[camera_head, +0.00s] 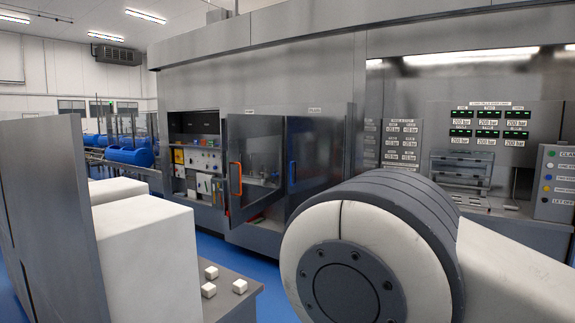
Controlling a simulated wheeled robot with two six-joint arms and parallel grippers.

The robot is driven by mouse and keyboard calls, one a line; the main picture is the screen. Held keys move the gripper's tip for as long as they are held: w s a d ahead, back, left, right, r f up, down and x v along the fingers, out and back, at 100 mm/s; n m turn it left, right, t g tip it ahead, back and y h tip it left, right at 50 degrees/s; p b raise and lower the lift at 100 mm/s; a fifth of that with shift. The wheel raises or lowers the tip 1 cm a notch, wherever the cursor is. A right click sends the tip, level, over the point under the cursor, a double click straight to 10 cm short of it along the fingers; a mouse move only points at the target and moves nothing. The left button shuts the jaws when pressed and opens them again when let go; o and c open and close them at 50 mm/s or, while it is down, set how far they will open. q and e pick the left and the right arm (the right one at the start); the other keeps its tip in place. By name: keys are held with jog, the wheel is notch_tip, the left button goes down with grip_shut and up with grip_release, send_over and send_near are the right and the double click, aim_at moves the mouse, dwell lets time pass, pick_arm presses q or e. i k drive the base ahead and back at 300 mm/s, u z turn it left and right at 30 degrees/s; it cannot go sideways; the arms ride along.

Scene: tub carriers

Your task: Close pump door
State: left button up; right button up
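A grey machine cabinet (270,75) stands across the middle of the view. A framed door with a window (253,150) and an orange-red handle (235,179) stands swung out from the cabinet front, with its handle edge on the left. To its right is a second panel (315,150) with a blue handle (292,172); I cannot tell how far it stands open. The labels above are too small to read, so I cannot tell for sure which door is the pump door. Neither of my grippers is in view. One of my arm's joints fills the lower right foreground.
An open bay with shelves of small items (197,160) lies left of the doors. A grey panel (50,200) and white blocks (145,250) stand at the left. Displays and a button box (556,184) are at the right. Blue floor (268,275) shows before the cabinet.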

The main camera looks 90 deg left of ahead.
aim_at(238, 127)
jog(key=u, duration=1.75)
jog(key=i, duration=3.45)
jog(key=u, duration=1.9)
jog(key=k, duration=0.5)
jog(key=u, duration=0.8)
jog(key=i, duration=0.6)
